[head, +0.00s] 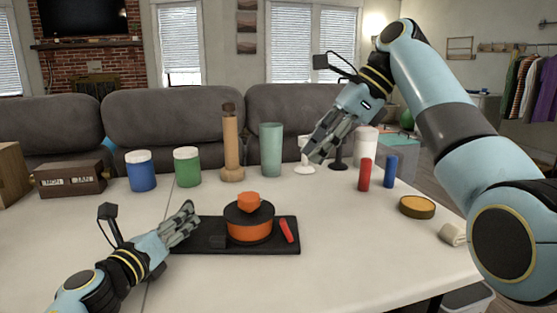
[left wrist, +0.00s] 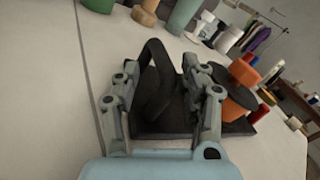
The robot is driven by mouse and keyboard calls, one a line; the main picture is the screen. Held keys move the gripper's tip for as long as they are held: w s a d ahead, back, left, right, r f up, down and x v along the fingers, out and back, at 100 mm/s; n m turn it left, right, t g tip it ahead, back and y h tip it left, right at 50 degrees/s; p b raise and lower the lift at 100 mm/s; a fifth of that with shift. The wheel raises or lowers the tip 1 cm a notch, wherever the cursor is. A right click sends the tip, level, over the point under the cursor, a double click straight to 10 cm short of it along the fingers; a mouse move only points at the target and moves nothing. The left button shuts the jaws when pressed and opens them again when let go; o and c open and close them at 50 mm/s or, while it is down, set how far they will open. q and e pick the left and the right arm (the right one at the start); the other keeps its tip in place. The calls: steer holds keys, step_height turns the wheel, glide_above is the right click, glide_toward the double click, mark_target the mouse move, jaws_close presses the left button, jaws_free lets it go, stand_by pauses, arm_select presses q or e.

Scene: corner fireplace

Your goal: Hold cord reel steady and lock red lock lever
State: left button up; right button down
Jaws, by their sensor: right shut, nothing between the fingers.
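The cord reel (head: 249,232) is an orange drum with a black top disc and an orange knob, standing on a black base (head: 275,247). It also shows at the right in the left wrist view (left wrist: 232,97). The red lock lever (head: 286,231) lies tilted on the base, right of the drum. A black loop handle (left wrist: 147,95) shows between the fingers of my left gripper (left wrist: 163,75). That gripper is open at the base's left end, its fingers apart either side of the handle. My right gripper (head: 318,152) is shut and empty, raised behind and right of the reel.
Blue (head: 141,171) and green jars (head: 187,167), a wooden mill (head: 231,150) and a teal cup (head: 271,150) stand behind the reel. The front table is clear.

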arm_select(q)
steer(key=shift+r, duration=0.2)
steer(key=shift+o, duration=0.4)
steer(key=shift+d, duration=0.1)
steer(key=o, duration=0.5)
